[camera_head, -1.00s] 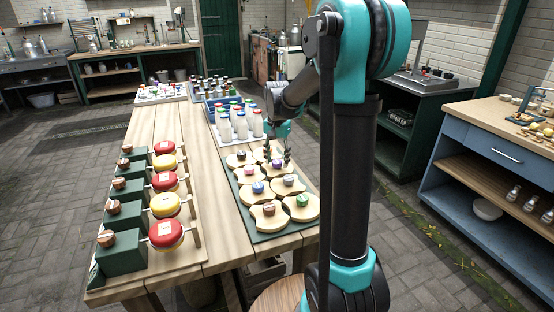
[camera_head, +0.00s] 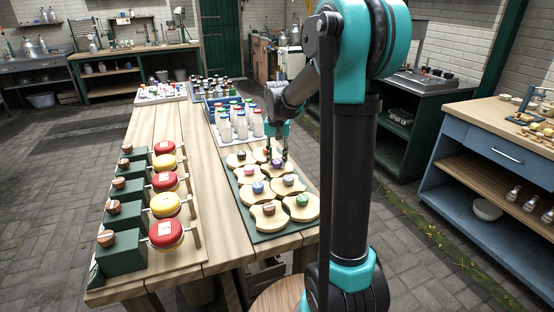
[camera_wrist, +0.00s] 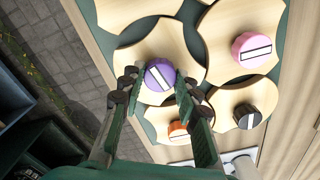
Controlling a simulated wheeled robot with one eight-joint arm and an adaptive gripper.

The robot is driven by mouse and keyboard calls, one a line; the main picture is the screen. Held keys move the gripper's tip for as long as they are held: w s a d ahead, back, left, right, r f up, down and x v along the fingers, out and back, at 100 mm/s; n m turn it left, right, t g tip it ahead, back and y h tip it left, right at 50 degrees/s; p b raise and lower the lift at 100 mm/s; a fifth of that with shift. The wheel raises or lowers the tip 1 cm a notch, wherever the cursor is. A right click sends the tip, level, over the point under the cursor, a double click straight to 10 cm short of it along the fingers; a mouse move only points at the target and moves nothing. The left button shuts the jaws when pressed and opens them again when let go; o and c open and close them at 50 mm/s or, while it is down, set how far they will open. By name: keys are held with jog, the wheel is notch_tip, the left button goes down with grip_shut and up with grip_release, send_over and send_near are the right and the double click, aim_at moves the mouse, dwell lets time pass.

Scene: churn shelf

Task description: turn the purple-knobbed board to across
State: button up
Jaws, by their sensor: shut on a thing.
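The purple knob (camera_wrist: 159,75) sits in the middle of its pale wooden board (camera_wrist: 190,50), a disc with scooped edges. A white bar mark on the knob lies slanted in the wrist view. My gripper (camera_wrist: 156,84) is shut on this knob, one finger on each side of it. In the head view the purple knob (camera_head: 277,163) shows under my gripper (camera_head: 277,157), on the right side of the set of boards. The fingers hide part of the board's near edge.
White-filled bottles (camera_head: 240,124) stand behind the boards. Red and yellow round pieces (camera_head: 166,205) line the table's left side.

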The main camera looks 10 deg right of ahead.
aim_at(277, 161)
jog(key=n, duration=1.1)
jog(key=shift+n, duration=1.9)
jog(key=o, duration=1.2)
jog(key=shift+c, duration=0.2)
notch_tip(277, 161, up, 12)
